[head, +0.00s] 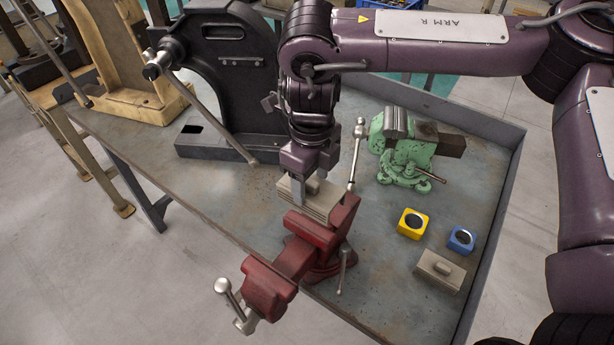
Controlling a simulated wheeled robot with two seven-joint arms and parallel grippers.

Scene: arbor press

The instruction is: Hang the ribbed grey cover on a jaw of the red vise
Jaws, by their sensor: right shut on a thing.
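The red vise (272,285) stands at the front edge of the bench, its handle toward the lower left. My right gripper (311,186) points down behind the vise and is shut on a ribbed grey cover (318,207). The cover is roughly level, right at the vise's jaws, and overlaps them in the picture. I cannot tell whether it touches a jaw or hovers just above. The gripper hides part of the cover. My left gripper is out of view.
A green vise (405,150) stands behind on the right, with grey on its jaws. A yellow block (412,223) and a blue block (461,239) sit near the second cover. A black arbor press (236,70) stands at the back left. The bench (380,270) has a raised right rim.

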